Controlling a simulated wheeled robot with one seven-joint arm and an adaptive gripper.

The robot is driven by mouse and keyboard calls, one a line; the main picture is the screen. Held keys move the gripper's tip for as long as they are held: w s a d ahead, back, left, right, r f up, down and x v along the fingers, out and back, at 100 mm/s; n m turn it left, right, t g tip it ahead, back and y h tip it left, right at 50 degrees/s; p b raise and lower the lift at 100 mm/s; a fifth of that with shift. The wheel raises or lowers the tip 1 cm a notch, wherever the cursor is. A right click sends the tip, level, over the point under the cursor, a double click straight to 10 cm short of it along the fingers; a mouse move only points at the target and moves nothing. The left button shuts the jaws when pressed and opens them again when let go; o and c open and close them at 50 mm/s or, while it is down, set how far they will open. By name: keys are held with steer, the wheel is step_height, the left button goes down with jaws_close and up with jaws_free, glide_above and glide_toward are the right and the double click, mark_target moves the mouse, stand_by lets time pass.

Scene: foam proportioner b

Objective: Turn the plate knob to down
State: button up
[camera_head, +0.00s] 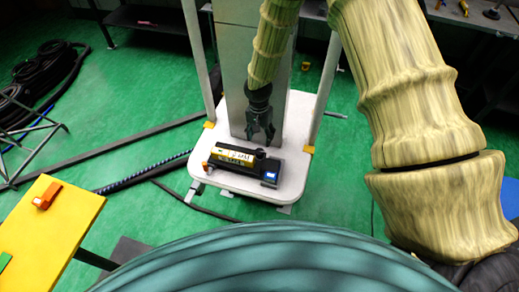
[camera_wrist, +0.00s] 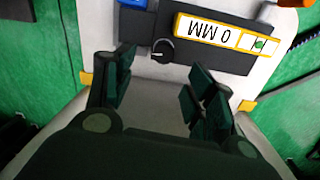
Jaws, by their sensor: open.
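The black device (camera_head: 217,164) lies on a white platform and carries a yellow label plate (camera_head: 236,156). In the wrist view the device (camera_wrist: 222,55) is across the top, and its yellow plate (camera_wrist: 200,27) shows upside-down lettering. A small round dark knob (camera_wrist: 164,50) with a pale pointer mark sits beside the plate's left end. The pointer aims toward the lower left in that view. My gripper (camera_head: 261,141) is open and hangs by the device's far edge. In the wrist view its fingers (camera_wrist: 163,68) stand apart, either side of the knob's line, with nothing between them. I cannot tell their height above the knob.
The white platform (camera_head: 290,186) has upright posts and a broad pale column (camera_head: 238,70) behind my gripper. A blue-lit screen (camera_head: 270,176) is on the device's right end. A yellow table (camera_head: 40,225) with an orange item stands left. Hoses lie on the green floor.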

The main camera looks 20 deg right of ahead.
mark_target(259, 151)
steer(key=shift+w+f+m+p, duration=0.15)
steer(key=shift+m+p, duration=0.15)
steer(key=shift+m, duration=0.5)
steer(key=shift+f, duration=0.1)
steer(key=shift+w+f+p, duration=0.15)
steer(key=shift+f+p, duration=1.55)
steer(key=shift+f, duration=3.6)
steer(key=shift+a, duration=0.1)
steer(key=c, duration=1)
